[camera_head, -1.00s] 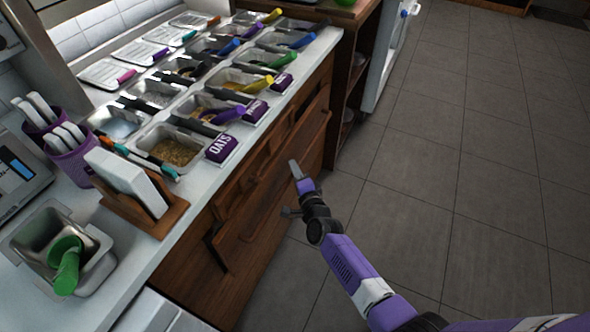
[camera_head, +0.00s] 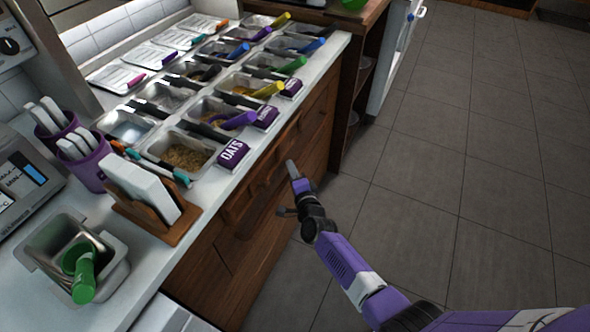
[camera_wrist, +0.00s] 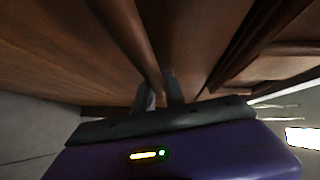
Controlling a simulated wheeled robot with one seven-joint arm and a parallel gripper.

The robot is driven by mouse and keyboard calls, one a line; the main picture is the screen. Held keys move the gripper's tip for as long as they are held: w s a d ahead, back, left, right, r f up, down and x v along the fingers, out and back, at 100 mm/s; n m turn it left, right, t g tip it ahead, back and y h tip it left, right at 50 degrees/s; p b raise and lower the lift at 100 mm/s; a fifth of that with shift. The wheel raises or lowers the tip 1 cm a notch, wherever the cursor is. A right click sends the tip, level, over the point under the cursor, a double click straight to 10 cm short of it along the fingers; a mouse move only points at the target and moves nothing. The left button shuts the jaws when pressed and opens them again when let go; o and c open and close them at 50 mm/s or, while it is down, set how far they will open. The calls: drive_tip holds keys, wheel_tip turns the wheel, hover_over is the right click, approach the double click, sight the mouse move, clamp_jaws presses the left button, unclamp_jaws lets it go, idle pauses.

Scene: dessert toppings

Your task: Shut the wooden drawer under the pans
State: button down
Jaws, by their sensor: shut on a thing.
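The wooden drawer (camera_head: 262,207) is in the front of the brown cabinet, under the counter with the topping pans (camera_head: 185,150). Its front looks close to flush with the cabinet; I cannot tell whether a thin gap is left. My gripper (camera_head: 293,170) is at the drawer's front, reaching in from the right. In the wrist view my two fingers (camera_wrist: 160,92) are close together on a long wooden bar (camera_wrist: 128,35), which looks like the drawer's handle. The exact contact between the fingertips is dark and partly hidden.
An open wooden shelf (camera_head: 350,100) stands past the cabinet's far end. The grey tiled floor (camera_head: 450,150) to the right is clear. On the counter are a card holder (camera_head: 150,215), purple cups (camera_head: 85,165) and a metal tub (camera_head: 45,245) with a green scoop.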

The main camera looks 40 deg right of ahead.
drive_tip(key=shift+w+a, duration=0.15)
drive_tip(key=c, duration=1.7)
unclamp_jaws()
drive_tip(key=shift+w, duration=0.1)
drive_tip(key=shift+r, duration=0.1)
drive_tip(key=shift+p+v, duration=0.55)
drive_tip(key=shift+v, duration=3.45)
drive_tip(key=shift+f, duration=0.25)
